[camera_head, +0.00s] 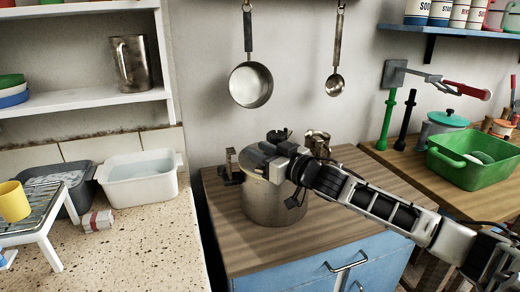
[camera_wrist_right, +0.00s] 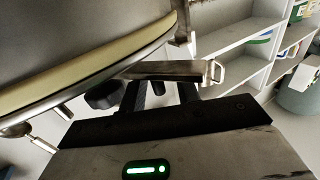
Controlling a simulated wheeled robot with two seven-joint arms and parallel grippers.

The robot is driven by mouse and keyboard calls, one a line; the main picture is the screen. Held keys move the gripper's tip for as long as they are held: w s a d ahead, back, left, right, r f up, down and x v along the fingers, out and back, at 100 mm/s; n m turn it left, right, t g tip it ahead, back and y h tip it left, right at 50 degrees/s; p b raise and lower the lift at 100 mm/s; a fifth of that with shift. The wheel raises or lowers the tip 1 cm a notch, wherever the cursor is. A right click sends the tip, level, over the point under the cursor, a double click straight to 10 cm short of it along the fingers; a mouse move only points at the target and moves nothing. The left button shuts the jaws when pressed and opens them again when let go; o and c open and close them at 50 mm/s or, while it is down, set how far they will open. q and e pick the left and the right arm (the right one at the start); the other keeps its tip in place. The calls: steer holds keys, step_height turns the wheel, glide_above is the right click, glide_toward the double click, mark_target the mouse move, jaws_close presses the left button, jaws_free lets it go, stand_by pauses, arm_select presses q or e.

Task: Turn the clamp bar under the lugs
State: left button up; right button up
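A metal pot (camera_head: 272,205) stands on the wooden counter top, with a lid and a dark knob on top. A bracket-like lug (camera_head: 230,167) sticks out at its left side and a brassy fitting (camera_head: 317,140) shows at its far right. My right gripper (camera_head: 283,158) is over the pot's top and hides part of the lid. In the right wrist view, a flat metal clamp bar (camera_wrist_right: 165,70) with a loop end crosses by the dark fingertips (camera_wrist_right: 161,92), which are apart; contact is unclear. A pale yellow seal (camera_wrist_right: 95,75) runs along a grey curved rim. My left gripper is not visible.
A white basin (camera_head: 140,180) and a drying rack with a yellow cup (camera_head: 14,202) stand left on the stone top. A ladle and a pan hang on the wall behind the pot. A green tub (camera_head: 470,165) is on the right bench.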

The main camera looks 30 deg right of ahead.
steer(key=shift+w+a, duration=0.1)
steer(key=shift+w, duration=0.1)
jaws_close()
